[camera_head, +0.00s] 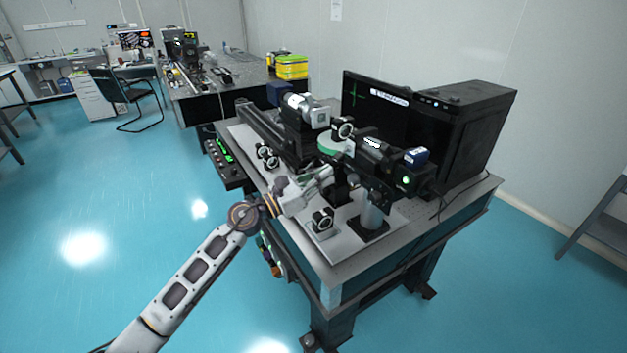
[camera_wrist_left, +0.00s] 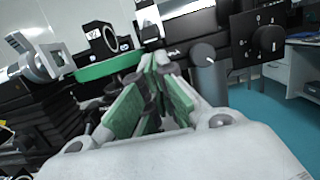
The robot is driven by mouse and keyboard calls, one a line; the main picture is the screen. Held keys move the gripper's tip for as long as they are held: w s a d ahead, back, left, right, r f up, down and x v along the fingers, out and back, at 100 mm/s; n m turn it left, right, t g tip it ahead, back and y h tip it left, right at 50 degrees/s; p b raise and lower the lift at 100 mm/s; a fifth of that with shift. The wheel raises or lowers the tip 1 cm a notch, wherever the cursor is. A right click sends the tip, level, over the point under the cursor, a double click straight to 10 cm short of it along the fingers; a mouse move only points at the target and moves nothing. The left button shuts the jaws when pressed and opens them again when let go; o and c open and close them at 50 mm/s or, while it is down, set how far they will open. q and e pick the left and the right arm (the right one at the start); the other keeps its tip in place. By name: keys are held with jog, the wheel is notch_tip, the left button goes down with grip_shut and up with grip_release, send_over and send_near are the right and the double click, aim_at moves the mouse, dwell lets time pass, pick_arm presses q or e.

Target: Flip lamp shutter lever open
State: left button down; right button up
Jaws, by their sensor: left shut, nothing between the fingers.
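My left gripper (camera_head: 326,176) reaches over the front edge of the optical table, among the mounted optics. In the left wrist view its green-padded fingers (camera_wrist_left: 154,62) are shut with nothing between them. The tips are close to the underside of the black optical assembly, and I cannot tell whether they touch it. The lamp seems to be the black housing (camera_head: 428,181) with a green light at the assembly's right end. A dark housing with a dial (camera_wrist_left: 268,38) shows at right in the wrist view. I cannot make out the shutter lever or its position. My right gripper is not in view.
A green disc (camera_head: 333,144) sits left of the assembly. A post (camera_head: 373,211) and a small mounted optic (camera_head: 322,220) stand near the arm on the table (camera_head: 345,268). A monitor (camera_head: 373,105) and black case (camera_head: 462,125) stand behind. Open floor lies left.

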pick_arm(q)
jog(key=shift+x, duration=0.85)
jog(key=shift+w+d+r, duration=0.1)
jog(key=shift+w+d, duration=0.2)
jog(key=shift+d, duration=0.1)
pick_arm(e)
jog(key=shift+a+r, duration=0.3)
pick_arm(q)
jog(key=shift+a+p, duration=0.1)
jog(key=shift+p, duration=0.25)
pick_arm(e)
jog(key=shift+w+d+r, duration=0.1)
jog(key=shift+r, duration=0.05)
pick_arm(q)
jog(key=shift+r, duration=0.1)
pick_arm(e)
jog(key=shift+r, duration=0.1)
pick_arm(q)
jog(key=shift+p, duration=0.35)
jog(key=shift+s+y, duration=0.1)
jog(key=shift+y, duration=0.2)
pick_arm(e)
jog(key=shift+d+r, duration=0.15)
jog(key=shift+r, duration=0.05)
